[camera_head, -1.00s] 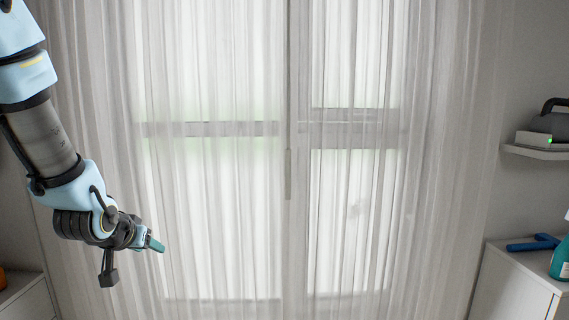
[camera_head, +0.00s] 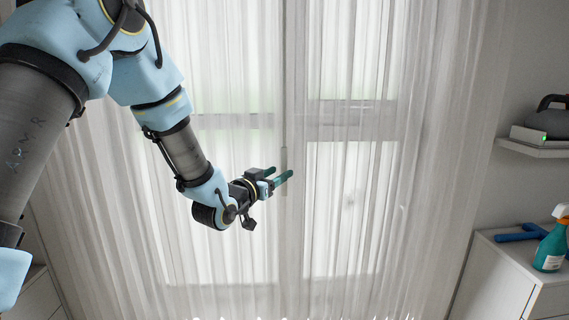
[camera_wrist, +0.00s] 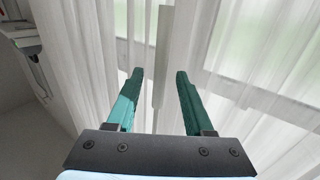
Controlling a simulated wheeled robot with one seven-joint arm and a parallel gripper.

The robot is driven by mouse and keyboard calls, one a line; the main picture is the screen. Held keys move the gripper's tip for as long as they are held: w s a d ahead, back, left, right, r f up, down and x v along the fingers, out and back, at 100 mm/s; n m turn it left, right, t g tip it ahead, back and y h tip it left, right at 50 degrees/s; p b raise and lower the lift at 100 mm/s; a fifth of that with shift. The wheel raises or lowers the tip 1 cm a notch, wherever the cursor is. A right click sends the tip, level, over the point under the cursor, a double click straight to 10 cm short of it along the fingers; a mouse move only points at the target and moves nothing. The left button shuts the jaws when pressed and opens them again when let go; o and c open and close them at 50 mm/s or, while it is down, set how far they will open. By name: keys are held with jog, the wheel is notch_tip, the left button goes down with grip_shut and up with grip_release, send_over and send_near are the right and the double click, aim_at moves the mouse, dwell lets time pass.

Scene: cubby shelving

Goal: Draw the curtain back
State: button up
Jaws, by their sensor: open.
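The sheer white curtain (camera_head: 430,200) hangs in folds across the whole window and covers it. A thin pale pull wand (camera_head: 284,190) hangs in front of it near the middle. My gripper (camera_head: 281,172) has teal fingers and is beside the lower part of the wand. In the wrist view, my open gripper (camera_wrist: 160,72) has the wand (camera_wrist: 163,40) showing between its two fingertips, with the curtain (camera_wrist: 85,50) behind. The fingers look clear of the wand; the exact depth gap cannot be told.
At right, a wall shelf (camera_head: 532,150) holds a grey appliance (camera_head: 550,122). Below it, a white cabinet (camera_head: 492,275) carries a teal spray bottle (camera_head: 551,250) and a blue tool (camera_head: 515,236). Another cabinet (camera_head: 40,295) stands at lower left. The space before the curtain is free.

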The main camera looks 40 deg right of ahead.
aim_at(283, 171)
jog(key=shift+p+x, duration=0.65)
jog(key=shift+x, duration=1.3)
jog(key=shift+c, duration=0.3)
grip_shut()
